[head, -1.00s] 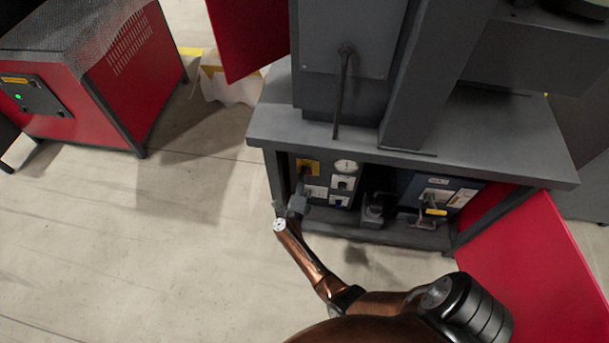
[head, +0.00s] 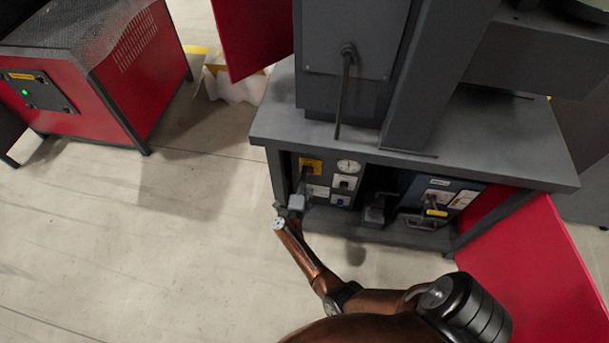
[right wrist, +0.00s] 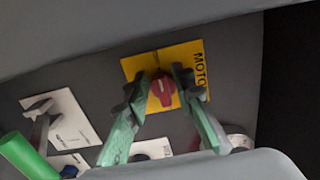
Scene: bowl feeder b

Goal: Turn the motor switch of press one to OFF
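The motor switch is a red knob (right wrist: 163,91) on a yellow plate (right wrist: 140,67) with black lettering, partly readable as "MOTO". In the head view the yellow plate (head: 316,164) is at the upper left of the panel under the press table. My right gripper (right wrist: 160,88) is open, with one green-backed finger on each side of the knob. The right finger looks very close to it; contact cannot be made out. In the head view my right gripper (head: 297,195) is in front of the panel, just below the plate. My left gripper is not in view.
A round gauge (head: 348,166) and white-plated switches (head: 344,183) sit right of the yellow plate. The grey tabletop (head: 480,130) overhangs the panel. A red door (head: 520,260) stands open at right. A red machine (head: 130,80) stands at far left, with clear floor between.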

